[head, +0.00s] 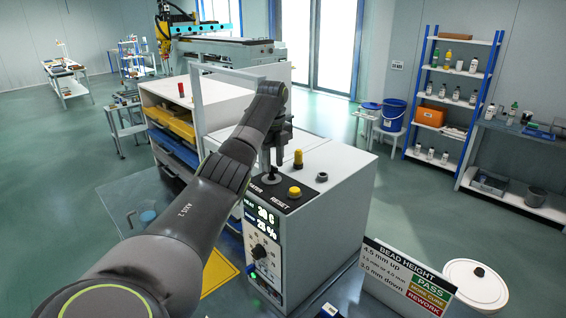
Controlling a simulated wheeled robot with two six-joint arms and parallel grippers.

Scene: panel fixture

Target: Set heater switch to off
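The heater switch (270,178) is a small dark part on a black round base, on top of the grey control box (340,165). The label beside it is partly covered by my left arm and reads as the end of "HEATER". My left gripper (272,165) points down right above the switch, at or very near it. Its fingers are small and dark here, so I cannot tell whether they are open or shut, or whether they touch the switch. The switch's lever position is hidden. My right gripper is out of view.
A yellow RESET button (294,192), a yellow post (298,158) and a dark round knob (322,177) stand close by on the box top. The front panel has a display (262,219) and a dial (259,252). A bead height sign (408,277) stands at lower right.

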